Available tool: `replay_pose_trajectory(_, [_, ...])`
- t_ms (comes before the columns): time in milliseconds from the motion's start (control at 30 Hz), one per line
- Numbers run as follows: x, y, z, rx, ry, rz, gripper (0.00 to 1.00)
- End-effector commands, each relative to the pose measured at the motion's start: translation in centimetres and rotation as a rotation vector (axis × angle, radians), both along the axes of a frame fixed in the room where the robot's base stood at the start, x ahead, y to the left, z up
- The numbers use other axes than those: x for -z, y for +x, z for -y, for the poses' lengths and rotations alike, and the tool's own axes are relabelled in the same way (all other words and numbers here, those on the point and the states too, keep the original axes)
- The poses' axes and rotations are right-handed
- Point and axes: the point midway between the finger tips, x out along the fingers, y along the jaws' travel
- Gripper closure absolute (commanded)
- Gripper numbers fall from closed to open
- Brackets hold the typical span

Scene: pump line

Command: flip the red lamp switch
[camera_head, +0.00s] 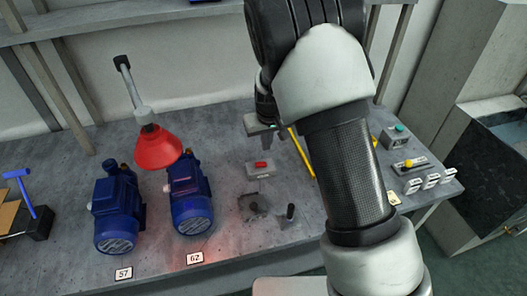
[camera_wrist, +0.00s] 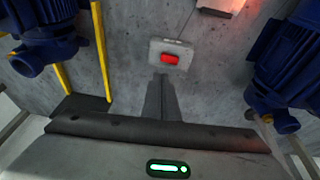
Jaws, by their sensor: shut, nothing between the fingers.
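The red switch (camera_head: 261,164) sits on a small light grey box on the bench. It also shows in the wrist view (camera_wrist: 170,58), upper middle. The red lamp (camera_head: 158,149) hangs from a grey arm on the left of the head view, above a blue pump. My gripper (camera_head: 267,138) is behind the switch box in the head view, partly hidden by my arm. In the wrist view my gripper (camera_wrist: 160,78) shows shut and empty, its dark fingertips ending just below the switch in the picture. I cannot tell whether they touch the box.
Two blue pumps (camera_head: 117,212) (camera_head: 190,200) stand left of the switch, with number tags in front. Yellow bars (camera_head: 300,152) stand behind my arm. A box with a yellow knob (camera_head: 408,164) is further right.

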Motion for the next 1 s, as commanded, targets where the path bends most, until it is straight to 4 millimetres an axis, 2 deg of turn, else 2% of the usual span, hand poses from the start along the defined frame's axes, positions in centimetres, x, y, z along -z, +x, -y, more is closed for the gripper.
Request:
replay_pose_trajectory(100, [-2.6, -0.6, 0.3, 0.000, 0.002, 0.004, 1.00])
replay_pose_trajectory(333, [-5.5, -1.5, 0.8, 0.001, 0.002, 0.002, 1.00])
replay_pose_trajectory(500, [-6.1, -1.7, 0.9, 0.000, 0.000, 0.000, 1.00])
replay_pose_trajectory(800, [-6.0, -1.7, 0.9, 0.001, 0.002, -0.001, 1.00])
replay_pose_trajectory(1000, [-5.7, -1.8, 0.1, 0.006, 0.056, -0.019, 1.00])
